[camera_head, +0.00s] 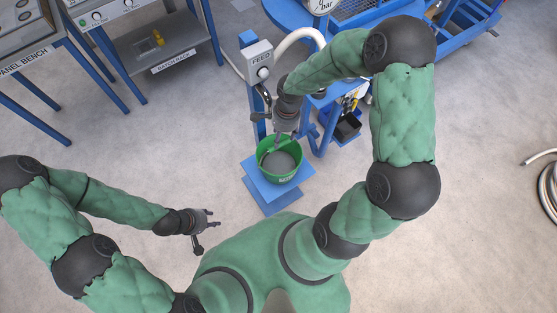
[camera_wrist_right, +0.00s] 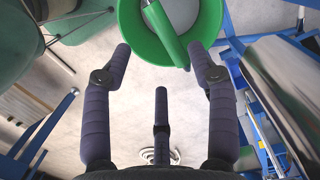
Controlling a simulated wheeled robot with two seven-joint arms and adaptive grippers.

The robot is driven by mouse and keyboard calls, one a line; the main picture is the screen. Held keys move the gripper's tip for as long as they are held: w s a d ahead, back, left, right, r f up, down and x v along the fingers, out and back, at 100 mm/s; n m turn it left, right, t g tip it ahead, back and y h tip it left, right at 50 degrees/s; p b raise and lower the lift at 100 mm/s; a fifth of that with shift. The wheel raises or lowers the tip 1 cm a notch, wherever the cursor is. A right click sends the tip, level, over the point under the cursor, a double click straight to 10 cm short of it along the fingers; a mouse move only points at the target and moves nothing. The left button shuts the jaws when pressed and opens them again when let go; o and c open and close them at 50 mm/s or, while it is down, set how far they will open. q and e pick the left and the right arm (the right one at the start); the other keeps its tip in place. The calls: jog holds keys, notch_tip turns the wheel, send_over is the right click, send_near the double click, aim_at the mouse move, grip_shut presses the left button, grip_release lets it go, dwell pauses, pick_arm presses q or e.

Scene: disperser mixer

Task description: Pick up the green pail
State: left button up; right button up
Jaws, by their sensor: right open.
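The green pail (camera_head: 284,179) stands on a blue stand (camera_head: 256,187) in the middle of the head view, with grey material inside. In the right wrist view the pail (camera_wrist_right: 128,24) is at the top, cut off by the edge, and its green handle grip (camera_wrist_right: 166,34) crosses its near rim. My right gripper (camera_head: 283,135) is just above the pail's far side. In the wrist view it (camera_wrist_right: 160,50) is open and empty, its fingertips either side of the handle grip's lower end. My left gripper (camera_head: 212,218) is open and empty, well left of the pail.
A post with a FEED box (camera_head: 259,62) and a pale hose (camera_head: 300,36) rises behind the pail. Blue framework with a dark bin (camera_head: 347,127) stands to its right. Benches (camera_head: 150,62) are at the back left. The floor left of the stand is clear.

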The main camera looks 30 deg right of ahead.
aim_at(280, 145)
notch_tip(280, 145, down, 3)
jog(key=shift+a+f+b, duration=0.15)
jog(key=shift+f+b, duration=0.05)
jog(key=shift+b, duration=0.3)
jog(key=f+b, duration=0.2)
jog(key=f, duration=0.3)
jog(key=shift+w, duration=0.2)
jog(key=shift+a+f+b, duration=0.1)
jog(key=shift+f+b, duration=0.15)
jog(key=shift+b, duration=0.4)
grip_shut()
